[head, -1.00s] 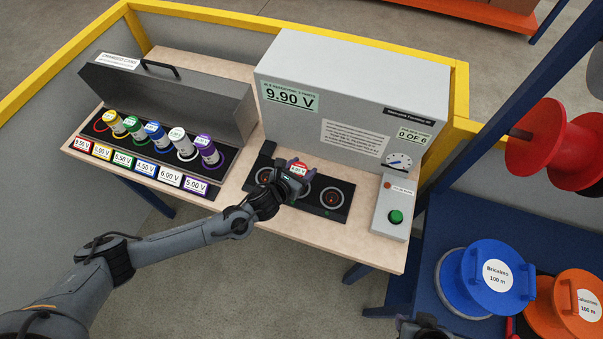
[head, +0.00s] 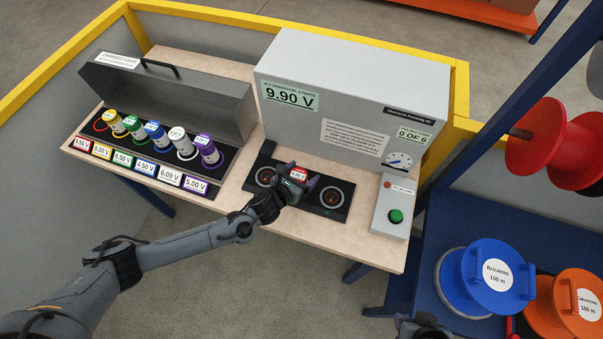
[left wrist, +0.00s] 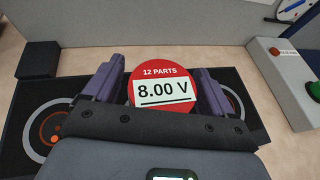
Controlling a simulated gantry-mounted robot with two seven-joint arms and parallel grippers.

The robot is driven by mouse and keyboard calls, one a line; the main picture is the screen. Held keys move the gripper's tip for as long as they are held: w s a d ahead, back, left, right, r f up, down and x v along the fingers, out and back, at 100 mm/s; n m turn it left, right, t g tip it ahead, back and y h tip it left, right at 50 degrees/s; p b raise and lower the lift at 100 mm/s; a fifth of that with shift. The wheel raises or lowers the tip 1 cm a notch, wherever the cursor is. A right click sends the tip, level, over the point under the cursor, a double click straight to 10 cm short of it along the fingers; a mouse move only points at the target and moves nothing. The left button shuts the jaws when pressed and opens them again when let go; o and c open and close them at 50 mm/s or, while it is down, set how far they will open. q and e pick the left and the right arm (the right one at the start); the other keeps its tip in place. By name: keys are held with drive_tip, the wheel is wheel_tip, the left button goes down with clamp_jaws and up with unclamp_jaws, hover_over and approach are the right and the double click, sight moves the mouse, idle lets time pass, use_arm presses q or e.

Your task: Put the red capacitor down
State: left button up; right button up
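The red capacitor (head: 299,173) stands over the middle of the black socket panel (head: 343,210), between the two sockets that show. In the left wrist view its round red top (left wrist: 162,72) reads "12 PARTS" and "8.00 V". My left gripper (head: 298,183) is around it, with one finger on each side. In the left wrist view, the fingers of the left gripper (left wrist: 158,88) stand apart, with a gap beside the red top. The capacitor's lower body and the middle socket are hidden. Part of my right gripper (head: 418,326) shows at the bottom edge, fingers unclear.
The left socket (head: 265,177) and right socket (head: 331,197) look empty. A grey cabinet (head: 350,110) reading 9.90 V stands behind. A box with a green button (head: 396,216) is at right. A rack (head: 140,165) of several colored capacitors is at left; its red-labelled place looks empty.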

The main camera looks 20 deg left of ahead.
use_arm(q)
drive_tip(key=shift+r, duration=0.25)
drive_tip(key=shift+s+a, duration=0.1)
drive_tip(key=shift+s, duration=0.25)
drive_tip(key=s+d+r+n+g+y, duration=0.1)
drive_tip(key=s+r+n+g, duration=0.15)
drive_tip(key=s+n, duration=0.65)
drive_tip(key=s+d+r+n+g, duration=0.2)
drive_tip(key=s+r+n, duration=0.2)
drive_tip(key=s+n, duration=0.55)
drive_tip(key=s+a+n+g+y, duration=0.1)
drive_tip(key=s+a+n, duration=0.3)
drive_tip(key=n, duration=0.5)
drive_tip(key=s+a+n+g+y, duration=0.1)
drive_tip(key=s+a+n+g, duration=0.3)
drive_tip(key=s+n, duration=0.3)
drive_tip(key=shift+s+a+r+n, duration=0.2)
drive_tip(key=shift+s+n, duration=0.2)
drive_tip(key=shift+n, duration=0.75)
